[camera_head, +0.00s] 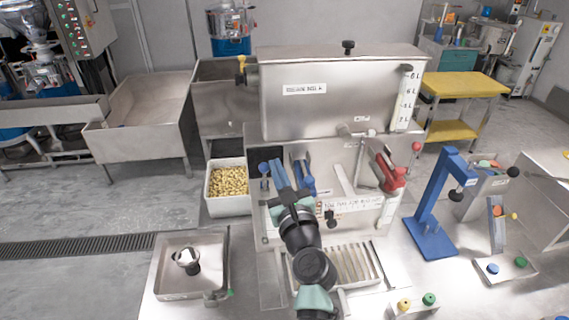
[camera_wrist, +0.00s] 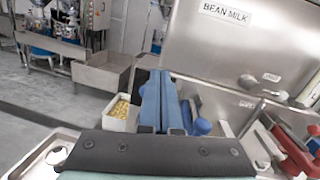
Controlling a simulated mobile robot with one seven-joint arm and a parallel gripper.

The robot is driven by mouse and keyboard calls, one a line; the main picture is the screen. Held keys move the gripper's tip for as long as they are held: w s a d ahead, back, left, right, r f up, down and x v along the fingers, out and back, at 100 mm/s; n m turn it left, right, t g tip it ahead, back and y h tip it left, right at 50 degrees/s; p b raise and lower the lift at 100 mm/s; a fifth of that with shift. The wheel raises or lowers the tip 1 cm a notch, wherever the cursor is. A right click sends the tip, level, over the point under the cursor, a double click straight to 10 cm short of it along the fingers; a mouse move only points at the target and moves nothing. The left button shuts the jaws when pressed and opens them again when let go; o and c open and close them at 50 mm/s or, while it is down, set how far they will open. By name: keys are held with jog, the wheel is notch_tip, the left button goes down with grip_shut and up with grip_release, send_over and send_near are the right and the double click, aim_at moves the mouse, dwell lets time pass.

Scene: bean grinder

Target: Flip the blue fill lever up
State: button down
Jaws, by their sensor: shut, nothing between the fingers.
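The blue lever (camera_head: 306,182) is on the front of the steel bean milk machine, left of its middle. It slants down and out, its lower end toward me. In the wrist view the blue lever (camera_wrist: 202,127) shows just right of my fingers, its rounded end facing the camera. My gripper (camera_head: 276,166) is shut and empty, its blue-grey fingers side by side to the left of the lever. In the wrist view the gripper (camera_wrist: 158,76) points forward to the machine's front. I cannot tell whether a finger touches the lever.
A red lever (camera_head: 387,172) is on the machine's right side. A blue knob (camera_head: 264,169) is left of my fingers. A bin of beans (camera_head: 229,163) stands behind left, and a slotted drip tray (camera_head: 350,264) lies below. A blue stand (camera_head: 432,212) is at right.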

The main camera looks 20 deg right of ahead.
jog(key=s+r+p, duration=0.1)
jog(key=s+r, duration=0.2)
jog(key=shift+a, duration=0.1)
dwell(0.4)
jog(key=shift+s, duration=0.15)
